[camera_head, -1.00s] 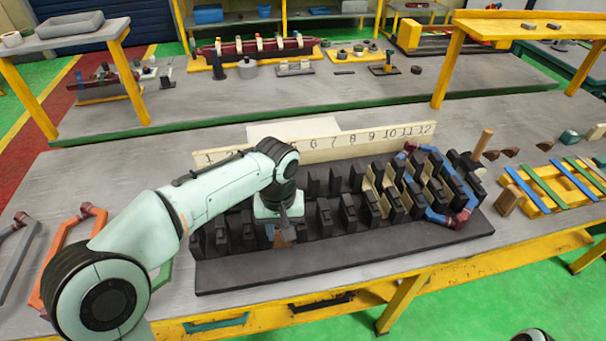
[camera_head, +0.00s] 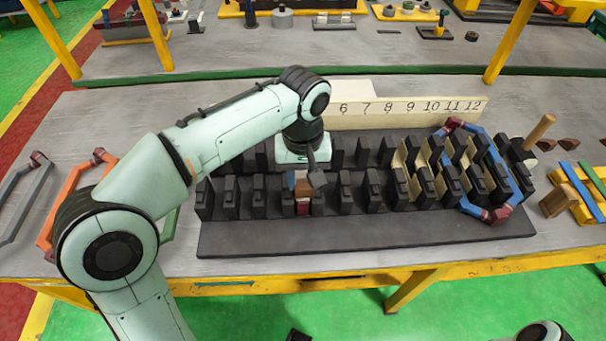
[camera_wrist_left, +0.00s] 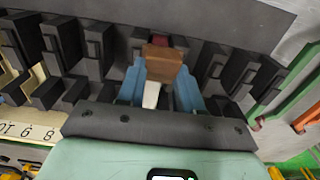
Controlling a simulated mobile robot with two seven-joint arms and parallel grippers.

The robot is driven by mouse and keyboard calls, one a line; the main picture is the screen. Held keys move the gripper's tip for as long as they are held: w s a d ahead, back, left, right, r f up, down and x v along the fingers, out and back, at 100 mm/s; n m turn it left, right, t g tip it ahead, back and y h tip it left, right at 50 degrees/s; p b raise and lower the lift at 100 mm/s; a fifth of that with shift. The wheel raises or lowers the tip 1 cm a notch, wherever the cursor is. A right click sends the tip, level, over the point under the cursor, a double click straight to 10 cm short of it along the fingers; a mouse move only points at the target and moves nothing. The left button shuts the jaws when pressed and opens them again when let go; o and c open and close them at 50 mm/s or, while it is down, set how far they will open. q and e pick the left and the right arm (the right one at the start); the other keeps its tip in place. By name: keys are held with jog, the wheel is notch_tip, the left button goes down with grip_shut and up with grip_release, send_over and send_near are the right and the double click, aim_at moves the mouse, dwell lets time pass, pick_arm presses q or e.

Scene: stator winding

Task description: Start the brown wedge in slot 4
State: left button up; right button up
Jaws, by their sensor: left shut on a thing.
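The brown wedge (camera_head: 303,187) is held in my left gripper (camera_head: 303,180), over the front row of the black slotted block (camera_head: 350,234). In the left wrist view, the blue fingers of my left gripper (camera_wrist_left: 160,85) stand on either side of the brown wedge (camera_wrist_left: 162,57). A dark red piece (camera_head: 303,208) shows just below the wedge, between black teeth; it also shows beyond the wedge in the wrist view (camera_wrist_left: 167,41). My arm hides the low slot numbers, and I cannot tell whether the wedge has entered the slot. My right gripper is out of view.
The number board (camera_head: 405,110) stands behind the block. A blue coil with red ends (camera_head: 507,170) sits in the right-hand slots. An orange coil frame (camera_head: 70,205) lies on the left. A wooden handle (camera_head: 540,130) and dark wedge-like pieces (camera_head: 560,144) are at right.

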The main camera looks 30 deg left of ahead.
aim_at(303, 179)
pick_arm(q)
jog(key=shift+f+b, duration=1)
jog(key=shift+f, duration=0.2)
jog(key=shift+f+b, duration=0.6)
jog(key=shift+f, duration=0.4)
jog(key=shift+f, duration=0.2)
jog(key=shift+w+a+p, duration=0.4)
jog(key=shift+w+p, duration=0.2)
jog(key=o, duration=1.1)
